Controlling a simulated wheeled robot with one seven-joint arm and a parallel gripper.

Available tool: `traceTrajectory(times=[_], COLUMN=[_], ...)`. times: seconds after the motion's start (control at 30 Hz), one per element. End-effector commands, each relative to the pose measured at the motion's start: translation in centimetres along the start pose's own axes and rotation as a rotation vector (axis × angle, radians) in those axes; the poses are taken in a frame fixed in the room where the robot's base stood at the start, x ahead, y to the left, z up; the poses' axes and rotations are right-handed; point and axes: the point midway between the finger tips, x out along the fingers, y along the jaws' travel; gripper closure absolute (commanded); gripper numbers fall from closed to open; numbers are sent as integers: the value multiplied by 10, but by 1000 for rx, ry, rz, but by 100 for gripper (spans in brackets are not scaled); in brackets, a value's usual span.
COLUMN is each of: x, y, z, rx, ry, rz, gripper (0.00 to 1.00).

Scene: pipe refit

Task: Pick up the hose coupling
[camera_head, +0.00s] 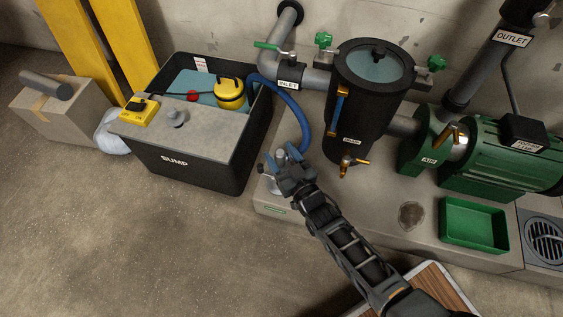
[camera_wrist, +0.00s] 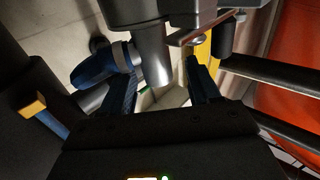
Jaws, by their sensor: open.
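My gripper (camera_head: 284,163) is open at the left end of the concrete plinth, beside the lower end of the blue hose (camera_head: 289,101). The hose arcs from the sump tank down to this spot. In the wrist view the two fingers of my gripper (camera_wrist: 160,78) stand apart, with a grey cylinder (camera_wrist: 152,55) showing between them. The blue hose end (camera_wrist: 95,69) lies left of that cylinder, with a grey collar. I take the grey piece there as the hose coupling; my gripper partly hides it in the head view. I cannot tell whether the fingers touch it.
The open sump tank (camera_head: 190,170) stands left of my gripper, with a yellow pump (camera_head: 231,94) inside. The black strainer (camera_head: 362,105) with its brass tap (camera_head: 352,163) stands close on the right. A green tray (camera_head: 473,225) sits farther right. The floor at front left is clear.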

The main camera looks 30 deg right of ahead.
Motion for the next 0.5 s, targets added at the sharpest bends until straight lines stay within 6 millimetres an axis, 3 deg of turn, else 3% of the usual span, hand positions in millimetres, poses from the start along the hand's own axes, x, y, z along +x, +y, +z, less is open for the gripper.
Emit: traceTrajectory(times=[0.2,0.4,0.5], x=[27,27,27], y=[2,2,2], z=[1,0,0], rx=[0,1,1], ry=[0,-1,-1], rz=[0,0,0], gripper=[39,39,47])
